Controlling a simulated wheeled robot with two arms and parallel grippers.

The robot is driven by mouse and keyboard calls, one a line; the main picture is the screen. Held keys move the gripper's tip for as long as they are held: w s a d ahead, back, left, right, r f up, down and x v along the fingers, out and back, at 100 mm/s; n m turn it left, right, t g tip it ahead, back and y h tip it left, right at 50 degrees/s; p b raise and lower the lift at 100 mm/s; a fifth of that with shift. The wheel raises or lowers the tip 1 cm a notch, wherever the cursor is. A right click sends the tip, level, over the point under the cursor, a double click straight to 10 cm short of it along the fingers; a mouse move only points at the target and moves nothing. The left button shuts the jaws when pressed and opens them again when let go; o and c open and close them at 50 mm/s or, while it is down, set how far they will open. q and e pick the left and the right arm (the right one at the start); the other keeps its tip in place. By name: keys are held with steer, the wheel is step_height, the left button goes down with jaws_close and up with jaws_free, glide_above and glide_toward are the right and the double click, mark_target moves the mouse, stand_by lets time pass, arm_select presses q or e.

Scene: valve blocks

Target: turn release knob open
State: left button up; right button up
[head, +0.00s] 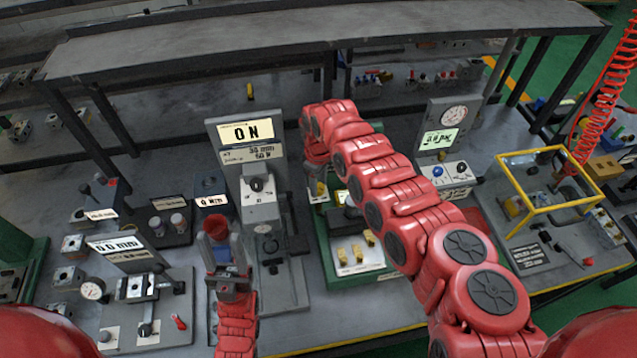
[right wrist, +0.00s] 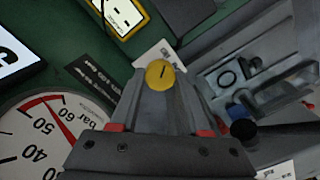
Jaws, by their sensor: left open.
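A round yellow knob (right wrist: 160,74) with a dark slot line on its face shows in the right wrist view. It lies right at the tips of my right gripper (right wrist: 160,92), whose grey fingers run up close together from the bottom. I cannot tell whether they press on the knob. In the head view the right gripper (head: 318,172) points down at the green-based unit (head: 322,232), mostly hidden by my right arm. A small yellow spot (head: 320,188) shows below it.
A pressure gauge (right wrist: 38,135) is close by on the left in the right wrist view. A metal bracket with a black-tipped lever (right wrist: 243,128) is on the right. Several yellow pieces (head: 357,254) sit on the green-based unit's front plate. A yellow frame (head: 548,212) stands at the right.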

jaws_close()
